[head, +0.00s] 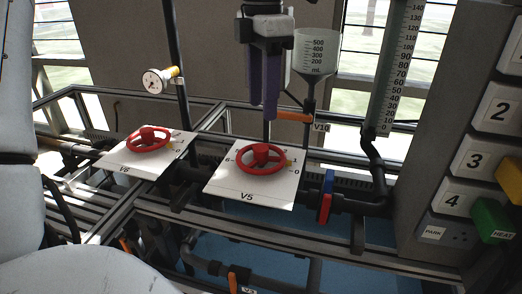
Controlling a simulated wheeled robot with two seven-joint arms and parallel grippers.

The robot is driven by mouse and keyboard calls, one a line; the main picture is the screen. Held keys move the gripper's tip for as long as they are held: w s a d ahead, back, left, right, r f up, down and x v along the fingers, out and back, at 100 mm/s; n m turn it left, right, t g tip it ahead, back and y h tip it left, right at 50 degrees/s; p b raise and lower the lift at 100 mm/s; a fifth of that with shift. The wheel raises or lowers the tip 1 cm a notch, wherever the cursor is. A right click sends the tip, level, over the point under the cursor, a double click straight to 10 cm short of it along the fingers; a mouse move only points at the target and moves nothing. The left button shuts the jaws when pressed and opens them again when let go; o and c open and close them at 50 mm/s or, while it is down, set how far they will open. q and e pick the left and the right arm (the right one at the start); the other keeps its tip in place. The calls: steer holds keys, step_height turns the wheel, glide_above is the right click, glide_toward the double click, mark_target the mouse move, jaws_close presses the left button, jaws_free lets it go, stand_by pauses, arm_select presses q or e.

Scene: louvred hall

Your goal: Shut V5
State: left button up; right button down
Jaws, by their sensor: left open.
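The V5 valve is a red handwheel (261,157) on a white tilted plate (247,190) labelled V5, in the middle of the head view. A small yellow mark shows at the wheel's right edge, near the printed 1 and 0; its exact reading is too small to tell. My left gripper (267,108) has dark purple fingers pointing down and hangs above the V5 wheel. It is open, holds nothing and appears apart from the wheel. One finger partly covers the other. My right gripper is not in view.
A second red handwheel (149,139) on the V6 plate is to the left, with a gauge (154,81) behind. An orange V10 lever (294,116) under a funnel (316,54) is close to my fingers. A blue-red valve handle (325,196) and a numbered panel (470,158) stand right.

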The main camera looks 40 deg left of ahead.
mark_target(260, 148)
arm_select(q)
step_height(260, 148, down, 2)
steer(key=shift+a+n, duration=0.1)
steer(key=shift+n, duration=0.4)
steer(key=shift+s+f, duration=0.1)
steer(key=shift+f, duration=0.65)
step_height(260, 148, down, 7)
steer(key=b, duration=0.5)
steer(key=shift+f, duration=0.1)
